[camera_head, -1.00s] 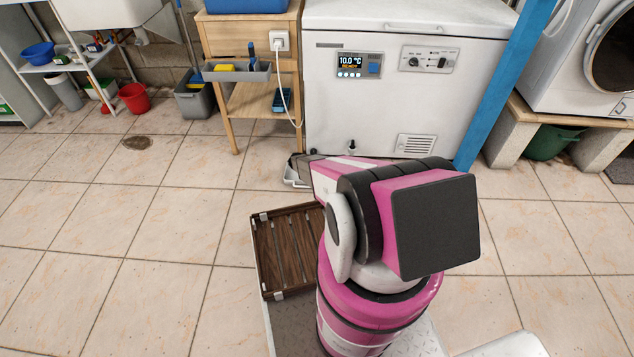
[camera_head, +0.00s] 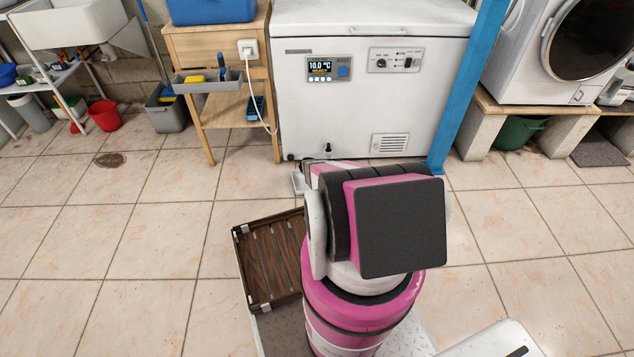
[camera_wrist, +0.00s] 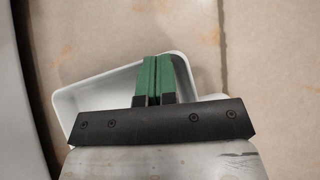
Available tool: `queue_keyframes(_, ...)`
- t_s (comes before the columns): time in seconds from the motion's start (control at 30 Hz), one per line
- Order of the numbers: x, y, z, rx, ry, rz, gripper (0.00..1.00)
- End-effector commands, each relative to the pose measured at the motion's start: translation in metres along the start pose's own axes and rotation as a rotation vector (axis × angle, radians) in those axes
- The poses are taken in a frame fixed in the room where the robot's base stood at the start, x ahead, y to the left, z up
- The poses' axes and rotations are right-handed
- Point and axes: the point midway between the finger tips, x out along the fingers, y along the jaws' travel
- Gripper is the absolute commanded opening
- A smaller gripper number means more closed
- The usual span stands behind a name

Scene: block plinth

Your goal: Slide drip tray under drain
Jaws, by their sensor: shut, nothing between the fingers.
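The drip tray (camera_head: 298,183) is a shallow, light grey tray on the floor in front of the white chest freezer (camera_head: 300,110). In the head view my arm hides most of it; only its left end shows. A small black fitting (camera_head: 327,148), apparently the drain, sticks out low on the freezer front, to the right of the tray's visible end. In the wrist view the tray (camera_wrist: 95,97) lies under my gripper (camera_wrist: 154,60). The green fingers are shut together with nothing between them, over the tray's interior and reaching its far rim. Whether they touch it I cannot tell.
A blue post (camera_head: 465,90) stands at the freezer's right corner. A wooden side table (camera_head: 225,105) stands to its left, with a white cord (camera_head: 262,110) hanging from a socket. A dark slatted wooden crate (camera_head: 268,260) is beside my arm.

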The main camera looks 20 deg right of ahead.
Motion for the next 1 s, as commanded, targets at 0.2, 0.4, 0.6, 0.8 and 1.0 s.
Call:
queue_keyframes(0.2,0.037,0.0,0.037,0.002,0.0,-0.001,0.0)
queue_keyframes(0.4,0.055,0.0,0.054,-0.001,0.0,0.0,0.0)
queue_keyframes(0.6,0.056,0.0,0.056,-0.002,0.0,0.001,0.0)
queue_keyframes(0.8,0.056,0.0,0.056,-0.001,0.0,0.0,0.0)
queue_keyframes(1.0,0.048,-0.002,0.056,-0.001,0.0,0.001,0.0)
